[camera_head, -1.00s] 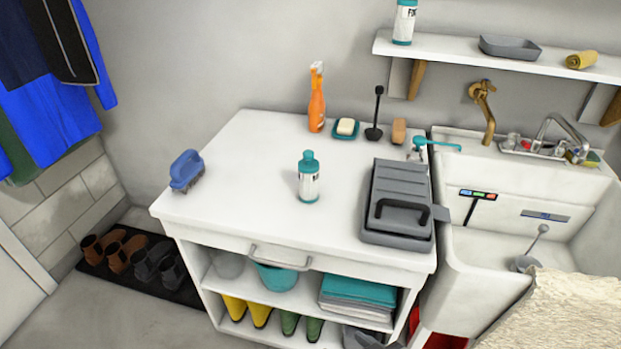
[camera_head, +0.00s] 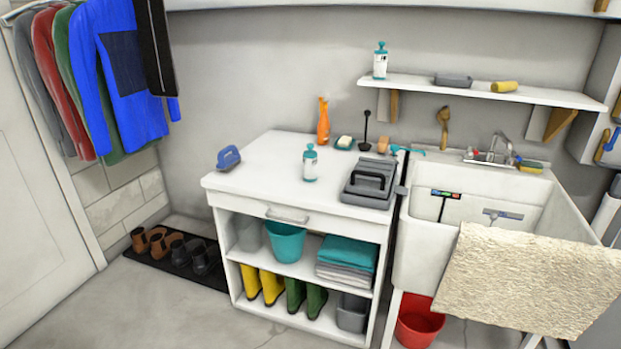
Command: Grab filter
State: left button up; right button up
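I cannot tell for sure which thing is the filter. A dark grey, flat box-like piece with a black loop handle (camera_head: 370,184) lies on the right part of the white cabinet top (camera_head: 262,165). It is beside the sink's left edge. A small grey tray-like piece (camera_head: 453,80) lies on the wall shelf above. Neither of my grippers shows in the head view.
A beige towel (camera_head: 525,280) hangs over the front of the white sink (camera_head: 490,184). The floor before the cabinet (camera_head: 190,310) is clear.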

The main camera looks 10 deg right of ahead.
aim_at(309, 157)
jog(key=u, duration=0.65)
jog(key=i, duration=0.8)
jog(key=u, duration=0.5)
jog(key=i, duration=0.85)
jog(key=z, duration=0.55)
